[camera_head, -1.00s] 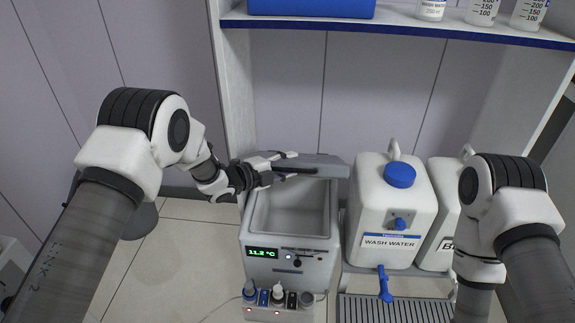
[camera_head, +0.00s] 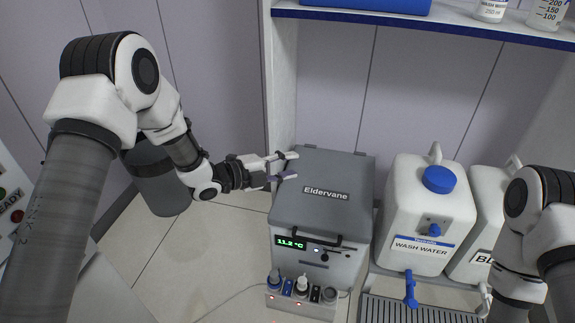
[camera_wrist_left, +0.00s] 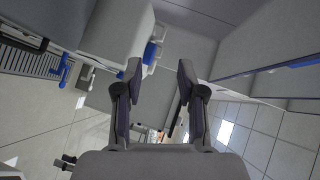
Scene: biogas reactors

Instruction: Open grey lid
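The grey lid (camera_head: 322,190), marked "Eldervane", lies flat and shut over the bath unit (camera_head: 345,262), with a dark handle (camera_head: 311,239) at its front edge. The inside of the unit is hidden. My left gripper (camera_head: 291,166) is at the lid's left rear edge, with its fingers apart and nothing held. I cannot tell whether a finger touches the lid. The left wrist view also shows the open fingers of my left gripper (camera_wrist_left: 160,80). My right arm is at the right, but its gripper is not in view.
A wash water canister (camera_head: 425,215) with a blue cap stands right of the unit, and a second canister (camera_head: 485,240) stands beside it. A drain grille (camera_head: 400,311) lies in front. Small bottles (camera_head: 301,285) sit at the unit's front. A shelf (camera_head: 430,20) hangs above.

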